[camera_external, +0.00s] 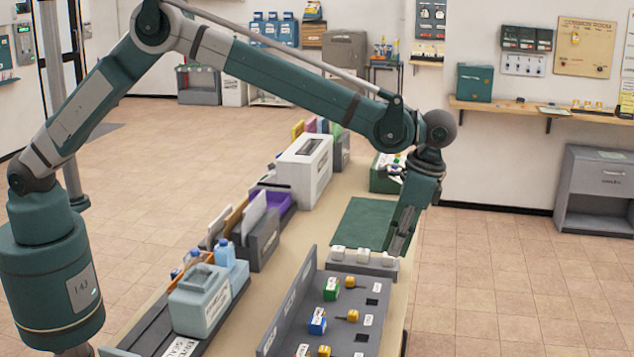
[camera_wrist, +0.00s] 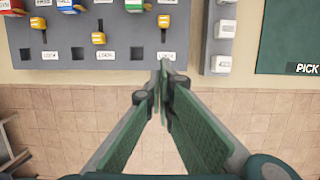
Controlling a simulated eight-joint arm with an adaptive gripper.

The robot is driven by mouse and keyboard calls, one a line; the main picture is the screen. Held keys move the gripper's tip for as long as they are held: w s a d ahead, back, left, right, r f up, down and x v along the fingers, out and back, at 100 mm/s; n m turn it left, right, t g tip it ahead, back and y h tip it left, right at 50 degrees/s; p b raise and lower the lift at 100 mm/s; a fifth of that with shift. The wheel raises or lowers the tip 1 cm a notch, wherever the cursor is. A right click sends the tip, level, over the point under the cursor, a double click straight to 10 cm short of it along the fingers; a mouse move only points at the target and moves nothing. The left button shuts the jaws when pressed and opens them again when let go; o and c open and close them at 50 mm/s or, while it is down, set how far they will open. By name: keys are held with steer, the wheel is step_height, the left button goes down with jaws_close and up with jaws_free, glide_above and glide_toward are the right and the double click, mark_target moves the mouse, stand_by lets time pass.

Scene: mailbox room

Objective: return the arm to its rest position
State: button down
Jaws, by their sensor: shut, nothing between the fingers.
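My gripper (camera_external: 394,250) hangs down from the teal arm over the right side of the long table, close to a row of white blocks (camera_external: 362,256) on a grey strip. In the wrist view its two green fingers (camera_wrist: 163,75) come together at the tips, with nothing between them. The fingertips appear just at the lower edge of the grey panel (camera_wrist: 118,40). The arm is raised in a high bend and reaches out to the right.
The panel in the external view (camera_external: 291,300) carries coloured blocks and yellow pieces. A dark green mat (camera_external: 357,222), a white box (camera_external: 304,168), a grey-green box (camera_external: 200,292) and a purple tray (camera_external: 279,201) stand on the table. Tiled floor (camera_external: 490,270) is clear to the right.

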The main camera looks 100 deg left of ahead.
steer(key=s+d+r+t+b, duration=0.1)
steer(key=s+d+r+t, duration=0.15)
steer(key=s+r, duration=0.95)
steer(key=s+d+r+t+b, duration=0.15)
steer(key=s+d+r, duration=0.25)
steer(key=s+r, duration=0.75)
steer(key=s+d+f+t, duration=0.2)
steer(key=s+t, duration=0.1)
steer(key=s, duration=1.6)
steer(key=s+d+f+t+b, duration=0.1)
steer(key=s+f, duration=0.3)
steer(key=s, duration=0.3)
steer(key=s+f+t, duration=0.2)
steer(key=s+f, duration=0.2)
steer(key=s, duration=0.3)
steer(key=shift+s+d+b, duration=0.35)
steer(key=shift+s, duration=0.05)
step_height(320, 180, down, 16)
steer(key=b, duration=1.6)
